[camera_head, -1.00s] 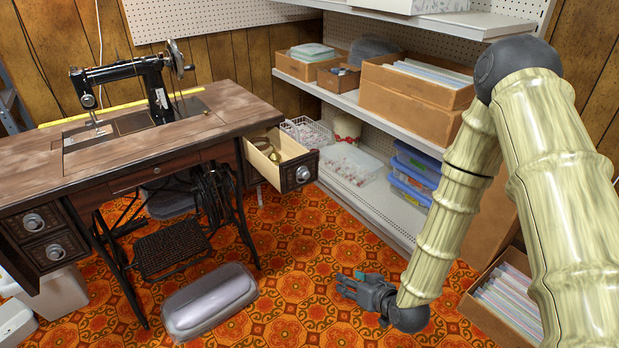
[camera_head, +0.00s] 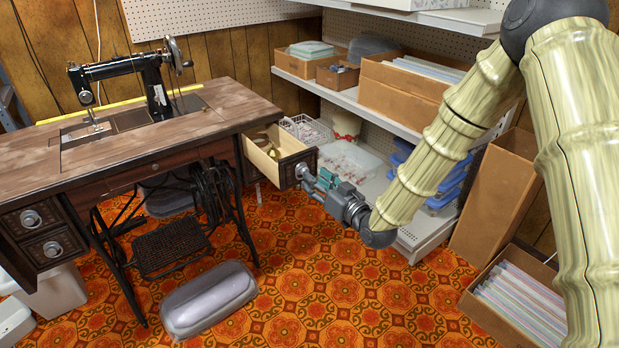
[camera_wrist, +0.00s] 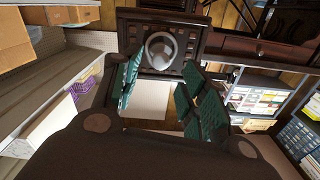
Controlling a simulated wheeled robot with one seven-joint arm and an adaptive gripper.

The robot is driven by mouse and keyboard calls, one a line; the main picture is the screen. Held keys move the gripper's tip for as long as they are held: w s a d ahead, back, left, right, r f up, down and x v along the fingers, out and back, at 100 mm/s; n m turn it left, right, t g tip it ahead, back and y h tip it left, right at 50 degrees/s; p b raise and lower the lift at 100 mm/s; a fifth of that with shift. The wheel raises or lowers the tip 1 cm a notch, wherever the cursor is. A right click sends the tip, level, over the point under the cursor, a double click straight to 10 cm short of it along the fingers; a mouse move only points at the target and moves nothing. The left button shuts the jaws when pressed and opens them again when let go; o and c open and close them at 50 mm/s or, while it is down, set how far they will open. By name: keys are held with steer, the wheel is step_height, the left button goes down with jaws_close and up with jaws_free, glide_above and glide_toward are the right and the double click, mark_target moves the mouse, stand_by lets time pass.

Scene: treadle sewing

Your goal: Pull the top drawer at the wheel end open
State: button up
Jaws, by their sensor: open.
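The top drawer (camera_head: 297,168) at the wheel end of the sewing table stands pulled out, with its pale inside and a few small brassy items in it showing. Its dark carved front has a round metal knob (camera_head: 303,171), which also shows in the wrist view (camera_wrist: 160,50). My gripper (camera_head: 319,181) is open right in front of the knob. In the wrist view, its teal-padded fingers (camera_wrist: 161,82) are apart, with the knob just beyond and between their tips. I cannot tell whether either finger touches it.
The black sewing machine (camera_head: 122,80) stands on the wooden tabletop (camera_head: 190,124). Shelves (camera_head: 345,100) with boxes stand behind and to the right of the drawer. A grey rounded case (camera_head: 208,299) lies on the patterned floor, which is clear to its right.

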steer(key=shift+x, duration=1.9)
jaws_close()
